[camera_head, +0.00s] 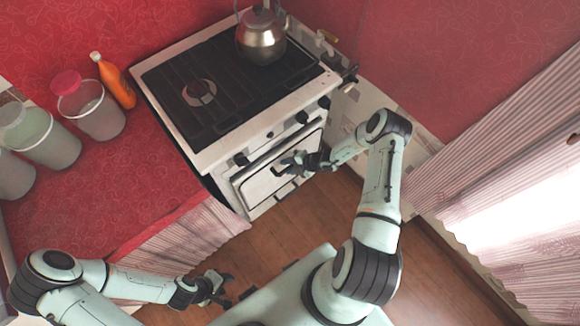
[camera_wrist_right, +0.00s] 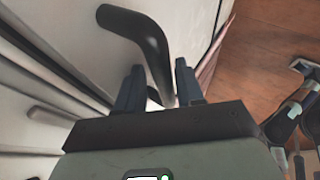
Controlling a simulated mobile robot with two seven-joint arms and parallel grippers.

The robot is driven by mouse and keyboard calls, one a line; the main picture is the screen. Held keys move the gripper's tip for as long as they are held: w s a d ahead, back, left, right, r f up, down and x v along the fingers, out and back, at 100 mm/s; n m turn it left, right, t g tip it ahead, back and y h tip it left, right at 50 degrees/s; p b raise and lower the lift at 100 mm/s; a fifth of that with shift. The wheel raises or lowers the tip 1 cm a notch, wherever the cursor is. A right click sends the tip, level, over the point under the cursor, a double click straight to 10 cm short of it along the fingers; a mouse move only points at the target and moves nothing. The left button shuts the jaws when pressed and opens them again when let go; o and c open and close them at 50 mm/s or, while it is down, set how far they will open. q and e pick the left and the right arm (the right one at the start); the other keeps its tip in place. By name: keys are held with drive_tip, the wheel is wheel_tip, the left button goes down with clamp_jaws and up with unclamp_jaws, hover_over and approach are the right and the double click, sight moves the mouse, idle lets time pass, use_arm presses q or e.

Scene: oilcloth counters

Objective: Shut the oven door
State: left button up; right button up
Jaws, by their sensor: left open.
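The white oven (camera_head: 215,155) stands against the red wall under a black hob. Its door (camera_head: 256,188) is on the front below the knobs; it looks nearly upright, and I cannot tell whether a gap is left. My right gripper (camera_head: 293,163) is at the door front. My left gripper (camera_head: 215,288) is open and empty, low over the floor by the counter curtain.
A steel kettle (camera_head: 261,38) stands on the back of the hob. An orange bottle (camera_head: 116,82) and several jars (camera_head: 92,108) stand on the red counter at left. A curtained window (camera_head: 510,190) is at right. Wooden floor (camera_head: 330,205) lies open before the oven.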

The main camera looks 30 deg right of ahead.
drive_tip(key=shift+w+r, duration=0.15)
drive_tip(key=shift+r, duration=0.05)
drive_tip(key=v, duration=1.3)
drive_tip(key=shift+s+p, duration=0.3)
drive_tip(key=shift+p, duration=0.05)
